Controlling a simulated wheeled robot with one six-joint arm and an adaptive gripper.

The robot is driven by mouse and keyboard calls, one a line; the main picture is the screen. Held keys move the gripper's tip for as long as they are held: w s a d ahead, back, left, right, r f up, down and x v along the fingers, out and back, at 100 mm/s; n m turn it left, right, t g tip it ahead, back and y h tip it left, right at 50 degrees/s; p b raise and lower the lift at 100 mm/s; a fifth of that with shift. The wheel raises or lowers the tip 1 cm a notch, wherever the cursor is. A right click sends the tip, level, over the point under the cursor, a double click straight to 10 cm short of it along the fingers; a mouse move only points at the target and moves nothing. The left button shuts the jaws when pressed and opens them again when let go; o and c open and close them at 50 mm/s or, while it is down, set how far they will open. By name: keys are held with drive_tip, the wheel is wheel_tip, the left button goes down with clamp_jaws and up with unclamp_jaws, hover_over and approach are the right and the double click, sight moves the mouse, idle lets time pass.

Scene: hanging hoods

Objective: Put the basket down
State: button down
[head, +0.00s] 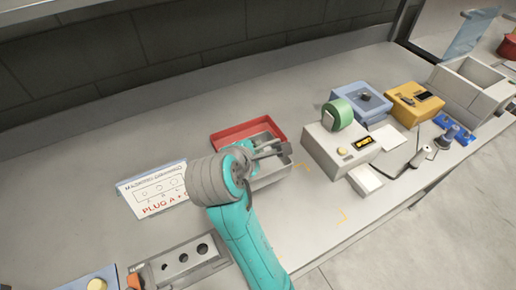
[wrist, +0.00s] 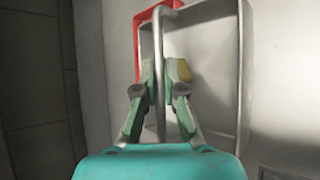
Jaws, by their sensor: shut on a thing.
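The basket (head: 272,179) is a light grey open box with a bar handle. In the head view it is in the middle of the bench area, partly hidden behind my arm. In the wrist view its rim (wrist: 241,60) surrounds the fingers and its handle (wrist: 159,75) runs between them. My gripper (head: 270,149) is shut on the handle; its green fingers also show in the wrist view (wrist: 160,82). I cannot tell whether the basket's bottom touches the bench.
A red tray (head: 232,134) is just behind the basket, overlapping it in view. A grey box with a green reel (head: 338,114) is to the right. A printed sign (head: 152,188) and a holed block (head: 180,262) are to the left. The back left bench is clear.

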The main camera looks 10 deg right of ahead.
drive_tip(key=shift+f, duration=4.3)
drive_tip(key=c, duration=1.3)
unclamp_jaws()
drive_tip(key=shift+f, duration=0.1)
drive_tip(key=shift+o, duration=0.2)
drive_tip(key=shift+s, duration=0.1)
drive_tip(key=v, duration=1.1)
drive_tip(key=shift+s, duration=0.15)
drive_tip(key=shift+s+a+r, duration=0.15)
drive_tip(key=shift+s+r, duration=0.1)
drive_tip(key=shift+r, duration=0.15)
